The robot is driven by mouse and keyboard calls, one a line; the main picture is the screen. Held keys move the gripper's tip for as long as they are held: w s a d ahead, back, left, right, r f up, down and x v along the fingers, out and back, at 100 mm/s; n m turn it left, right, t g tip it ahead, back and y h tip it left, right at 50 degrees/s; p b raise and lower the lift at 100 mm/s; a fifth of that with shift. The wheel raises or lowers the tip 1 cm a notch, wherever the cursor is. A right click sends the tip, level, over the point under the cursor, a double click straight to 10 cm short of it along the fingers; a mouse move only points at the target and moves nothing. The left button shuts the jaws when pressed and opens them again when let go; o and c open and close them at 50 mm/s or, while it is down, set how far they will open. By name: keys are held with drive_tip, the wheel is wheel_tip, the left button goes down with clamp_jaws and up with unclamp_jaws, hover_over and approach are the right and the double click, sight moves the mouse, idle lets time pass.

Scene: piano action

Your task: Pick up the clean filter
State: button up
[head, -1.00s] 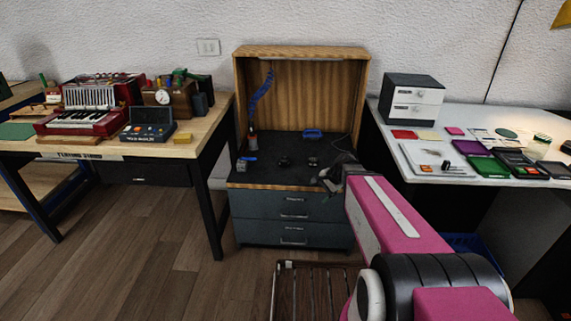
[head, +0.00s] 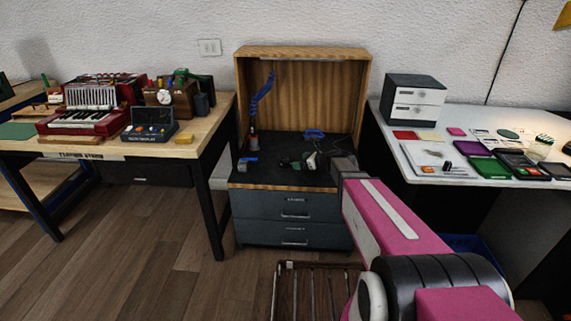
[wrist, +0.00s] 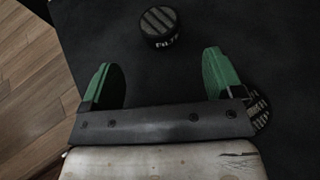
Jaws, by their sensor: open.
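A round black filter (wrist: 160,24) with pale slats on top and white lettering on its side stands upright on the dark surface, beyond my fingertips in the wrist view. A second round slatted piece (wrist: 259,112) lies beside my right finger and is partly hidden by it. I cannot tell from their looks which is the clean one. My gripper (wrist: 160,64) is open and empty, its green-padded fingers spread wide, with bare dark surface between them. In the head view my gripper (head: 308,161) is low over the cabinet top, beside a small dark piece (head: 284,162).
The wooden-backed cabinet (head: 300,96) has side walls around the work surface. A blue coiled hose (head: 261,94) hangs at its left, and a blue item (head: 314,134) lies at the back. Crowded tables stand on both sides. The surface's left edge shows in the wrist view.

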sight(289, 161)
drive_tip(key=x, duration=0.7)
drive_tip(key=shift+w+a, duration=0.15)
drive_tip(key=shift+a, duration=0.15)
drive_tip(key=shift+r, duration=0.1)
drive_tip(key=shift+c, duration=0.3)
drive_tip(key=c, duration=1)
